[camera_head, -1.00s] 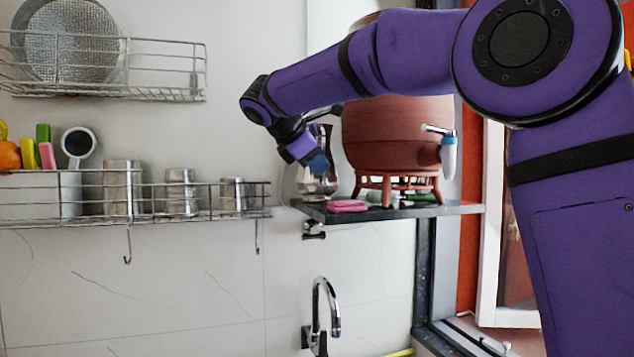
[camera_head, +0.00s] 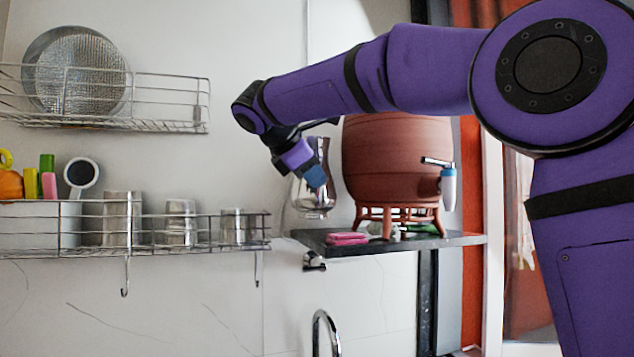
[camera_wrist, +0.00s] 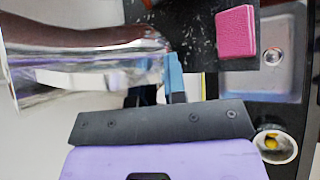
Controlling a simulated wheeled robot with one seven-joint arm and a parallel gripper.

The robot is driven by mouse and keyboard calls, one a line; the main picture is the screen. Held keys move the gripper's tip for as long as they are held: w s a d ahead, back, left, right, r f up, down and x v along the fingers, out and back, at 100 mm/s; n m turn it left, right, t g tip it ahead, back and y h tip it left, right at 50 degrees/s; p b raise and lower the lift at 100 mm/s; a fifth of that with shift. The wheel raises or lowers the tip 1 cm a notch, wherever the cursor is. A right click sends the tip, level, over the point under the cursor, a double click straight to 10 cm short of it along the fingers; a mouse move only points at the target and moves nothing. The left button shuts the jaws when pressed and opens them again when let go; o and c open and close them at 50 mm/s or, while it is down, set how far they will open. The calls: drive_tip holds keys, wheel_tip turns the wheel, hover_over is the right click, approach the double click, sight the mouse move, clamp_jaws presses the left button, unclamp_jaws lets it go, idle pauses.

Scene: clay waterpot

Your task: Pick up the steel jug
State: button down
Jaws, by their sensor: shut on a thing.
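The steel jug (camera_head: 311,205) is shiny and hangs upright above the left end of a dark shelf, with a gap under its base. My gripper (camera_head: 315,172) is shut on the jug, reaching in from its upper left and covering part of it. The jug (camera_wrist: 90,60) also fills the left of the wrist view. There a blue fingertip of my gripper (camera_wrist: 175,75) lies against its right end. The exact grip spot is hidden.
A clay waterpot (camera_head: 395,160) with a tap stands on the dark shelf (camera_head: 455,239), close right of the jug. A pink sponge (camera_head: 346,238) lies at the shelf's front. A wire rack (camera_head: 150,232) with steel cups is at left. A faucet (camera_head: 320,325) is below.

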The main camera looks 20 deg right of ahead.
drive_tip(key=s+a+r, duration=0.1)
drive_tip(key=s+a, duration=0.5)
drive_tip(key=s, duration=0.4)
drive_tip(key=shift+s, duration=0.25)
